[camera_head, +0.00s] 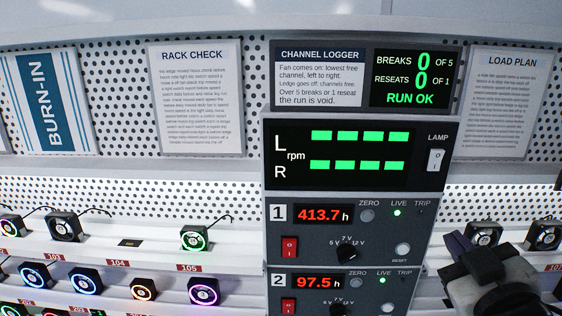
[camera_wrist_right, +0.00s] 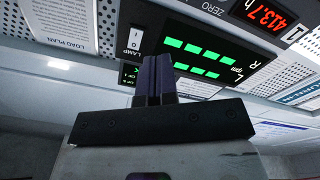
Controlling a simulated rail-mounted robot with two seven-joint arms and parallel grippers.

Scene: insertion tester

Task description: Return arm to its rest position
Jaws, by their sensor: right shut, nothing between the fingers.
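My right gripper (camera_head: 459,243) comes in at the lower right of the head view, with its pale arm and dark wrist behind it. Its dark purple fingers are shut with nothing between them. They also show in the right wrist view (camera_wrist_right: 154,78), together and pointing up in front of the tester panel. In the head view the gripper stands just right of the tester column (camera_head: 350,228), in front of the right-hand shelf. My left gripper is not in view.
The channel logger (camera_head: 410,78) reads 0 breaks, 0 reseats and RUN OK. Below are an rpm display (camera_head: 357,150), a lamp switch (camera_head: 435,160) and two timer modules. Lit fans, including a green one (camera_head: 194,238), stand on the left shelves. More fans (camera_head: 484,234) stand close to the right gripper.

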